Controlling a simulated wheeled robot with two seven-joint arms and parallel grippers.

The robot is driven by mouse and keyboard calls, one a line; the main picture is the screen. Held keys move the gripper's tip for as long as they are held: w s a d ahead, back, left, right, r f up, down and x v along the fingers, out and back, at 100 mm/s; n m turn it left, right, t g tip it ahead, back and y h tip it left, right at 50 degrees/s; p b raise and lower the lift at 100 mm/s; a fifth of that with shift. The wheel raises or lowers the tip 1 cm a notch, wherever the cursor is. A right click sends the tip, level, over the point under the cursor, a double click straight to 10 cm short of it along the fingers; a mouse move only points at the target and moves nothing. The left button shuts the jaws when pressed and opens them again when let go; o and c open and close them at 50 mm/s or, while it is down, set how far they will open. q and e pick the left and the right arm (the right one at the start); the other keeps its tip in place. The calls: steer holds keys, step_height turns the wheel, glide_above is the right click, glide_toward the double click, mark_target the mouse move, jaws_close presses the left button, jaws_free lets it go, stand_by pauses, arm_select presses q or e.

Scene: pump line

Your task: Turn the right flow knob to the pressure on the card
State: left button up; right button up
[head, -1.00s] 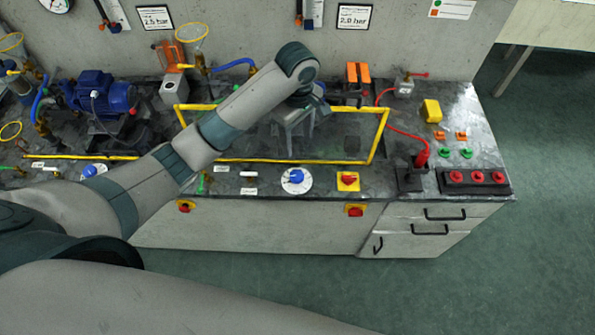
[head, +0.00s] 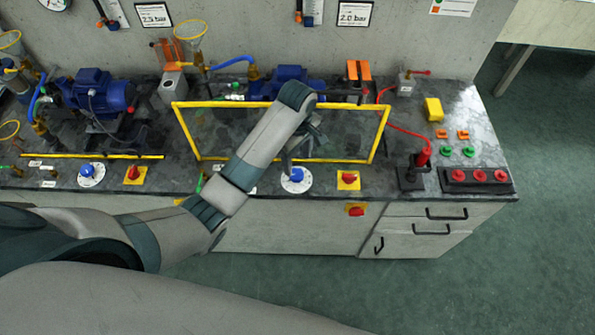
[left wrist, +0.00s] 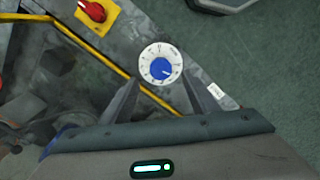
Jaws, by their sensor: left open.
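The right flow knob (head: 296,174) is blue on a white round dial at the bench's front edge. It also shows in the left wrist view (left wrist: 161,68), with marks around it that are too small to read surely. The right card (head: 354,15) on the wall reads 2.0 bar. My left gripper (head: 290,163) is just behind and above the knob in the head view. In the left wrist view its two open fingers (left wrist: 158,96) stand on either side of the dial's lower part, apart from the knob, with nothing between them. My right gripper is not in view.
A yellow frame (head: 280,105) stands around the right pump area behind the knob. A red switch on a yellow plate (head: 348,180) is close to its right. Another blue knob (head: 88,171) is at left. Red buttons (head: 475,176) are at far right.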

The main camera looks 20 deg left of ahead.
mark_target(297, 174)
arm_select(q)
step_height(297, 174, down, 6)
steer(key=shift+f+p, duration=0.25)
steer(key=shift+p, duration=0.35)
steer(key=shift+s, duration=0.1)
steer(key=c, duration=1)
